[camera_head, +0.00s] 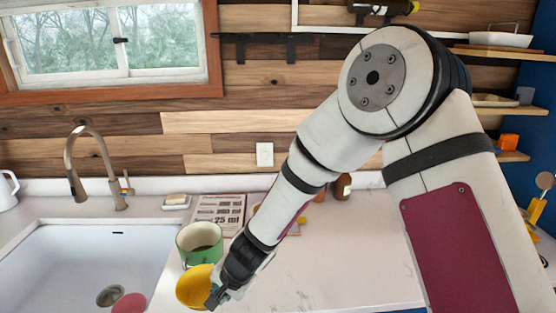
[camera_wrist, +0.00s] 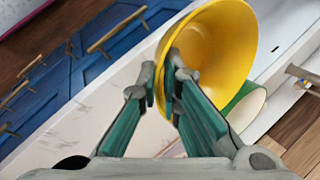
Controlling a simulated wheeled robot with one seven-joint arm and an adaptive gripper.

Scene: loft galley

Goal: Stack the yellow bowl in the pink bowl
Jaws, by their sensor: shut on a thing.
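The yellow bowl (camera_head: 190,287) is tilted in my gripper near the front left of the counter in the head view. My gripper (camera_head: 214,297) is shut on its rim. In the wrist view the yellow bowl (camera_wrist: 222,42) opens toward the upper right, with its rim between the fingertips of my gripper (camera_wrist: 166,84). A pink round thing (camera_head: 128,304), likely the pink bowl, shows at the bottom edge of the head view, left of the yellow bowl. It appears to be in the sink area and is mostly cut off. I cannot make it out in the wrist view.
A green pot (camera_head: 200,242) stands just behind the yellow bowl. The white sink (camera_head: 75,262) with a tall faucet (camera_head: 98,165) lies at left. A printed sheet (camera_head: 222,210) and a brown bottle (camera_head: 342,187) are at the back. The counter right of my forearm is clear.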

